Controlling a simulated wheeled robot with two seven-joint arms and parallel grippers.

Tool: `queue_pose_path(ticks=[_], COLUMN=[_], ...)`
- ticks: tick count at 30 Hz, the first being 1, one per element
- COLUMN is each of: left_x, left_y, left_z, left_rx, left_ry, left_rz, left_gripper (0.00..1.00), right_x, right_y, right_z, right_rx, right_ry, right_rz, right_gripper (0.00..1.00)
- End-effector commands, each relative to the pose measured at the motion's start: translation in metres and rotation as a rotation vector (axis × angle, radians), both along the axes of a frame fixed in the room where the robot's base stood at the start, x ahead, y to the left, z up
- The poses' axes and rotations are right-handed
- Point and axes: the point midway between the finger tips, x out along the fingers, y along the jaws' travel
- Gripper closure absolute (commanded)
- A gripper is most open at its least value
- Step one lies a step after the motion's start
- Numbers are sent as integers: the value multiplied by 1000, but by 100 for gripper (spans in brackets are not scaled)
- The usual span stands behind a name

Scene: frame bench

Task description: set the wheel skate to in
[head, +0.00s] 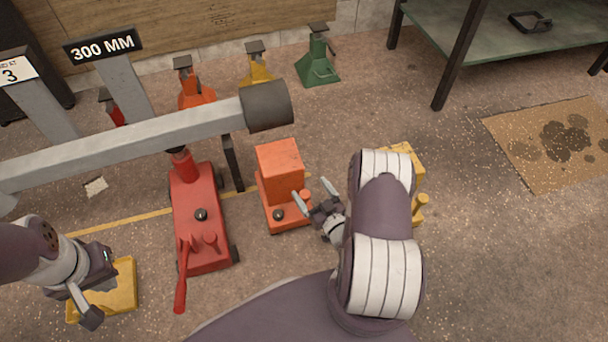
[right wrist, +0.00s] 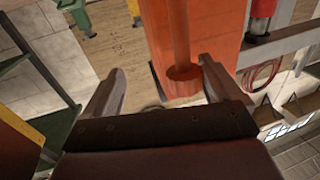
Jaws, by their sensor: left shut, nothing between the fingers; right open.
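An orange block-shaped unit (head: 281,172) on a low base stands on the floor at the middle of the head view. No label tells whether it is the wheel skate. It has a dark round knob and an orange post with a round end (right wrist: 185,82). My right gripper (head: 316,192) is open at the unit's right side. In the right wrist view the post's end lies between the open fingers, and contact cannot be told. My left gripper (head: 90,318) is shut and empty at the lower left, over a yellow block (head: 121,284).
A red floor jack (head: 199,215) stands just left of the orange unit. A grey beam (head: 130,142) with a dark end crosses above. Several jack stands, one green (head: 317,62), line the wall. Another yellow block (head: 418,157) is partly behind my right arm. A green table (head: 500,38) stands at upper right.

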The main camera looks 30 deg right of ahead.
Motion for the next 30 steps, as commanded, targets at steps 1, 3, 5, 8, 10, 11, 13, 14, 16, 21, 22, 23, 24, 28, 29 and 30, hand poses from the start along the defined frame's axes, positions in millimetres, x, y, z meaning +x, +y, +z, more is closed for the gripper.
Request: queue_pose_path(ticks=[1,3,5,8,10,11,13,14,16,21,22,23,24,28,29,30], left_x=[0,0,0,0,0,0,0,0,0,0,0,0,0,0,0,0], left_y=[0,0,0,0,0,0,0,0,0,0,0,0,0,0,0,0], left_z=[1,0,0,0,1,1,3,4,6,9,9,10,11,13,13,13], left_rx=[0,0,0,0,0,0,0,0,0,0,0,0,0,0,0,0], left_ry=[0,0,0,0,0,0,0,0,0,0,0,0,0,0,0,0], left_rz=[0,0,0,0,0,0,0,0,0,0,0,0,0,0,0,0], left_gripper=[100,100,100,100,100,100,100,100,100,100,100,100,100,100,100,100], right_x=[0,-1,0,-1,-2,-4,-10,-13,-20,-36,-39,-42,-46,-57,-60,-64], right_y=[-7,-7,-7,-6,-6,-6,-6,-6,-6,-6,-7,-7,-7,-7,-8,-9], right_z=[2,2,1,1,1,1,2,2,1,1,1,1,1,2,2,1], right_rx=[-9,-9,-10,-8,-7,-7,-6,-7,-7,-8,-9,-10,-11,-15,-16,-16], right_ry=[-7,-8,-8,-8,-8,-7,-5,-5,-5,-5,-4,-4,-4,-7,-8,-8], right_rz=[-18,-18,-19,-15,-15,-16,-17,-17,-17,-18,-18,-18,-18,-18,-19,-20], right_gripper=[33,31,30,29,32,32,30,29,26,24,24,24,24,24,24,24])
